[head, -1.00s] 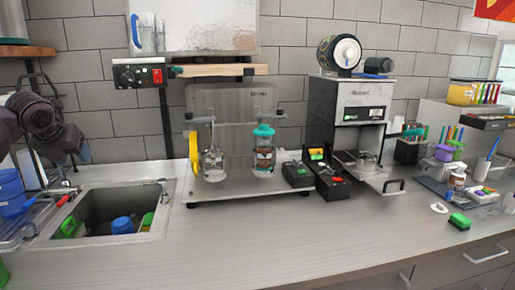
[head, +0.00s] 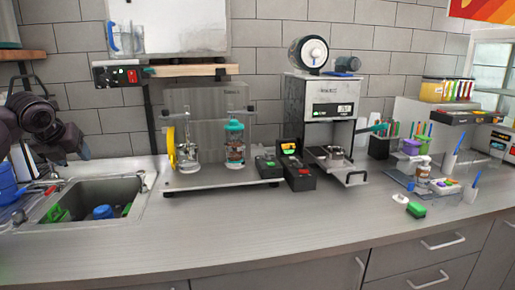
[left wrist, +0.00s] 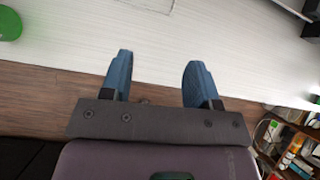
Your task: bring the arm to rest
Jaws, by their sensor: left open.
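My left arm (head: 40,125) comes in at the left edge of the head view, over the area left of the sink. In the left wrist view my left gripper (left wrist: 157,78) has its two blue fingers spread apart with nothing between them. Below the fingers are a light surface and a brown wooden band. My right gripper does not show in either view.
The sink (head: 140,212) holds a blue cup (head: 103,212) and green items. The sealing stand (head: 222,181) and the grey machine (head: 322,98) stand along the back wall. The front counter (head: 250,228) is clear. In the wrist view, a green object (left wrist: 10,24) shows at upper left.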

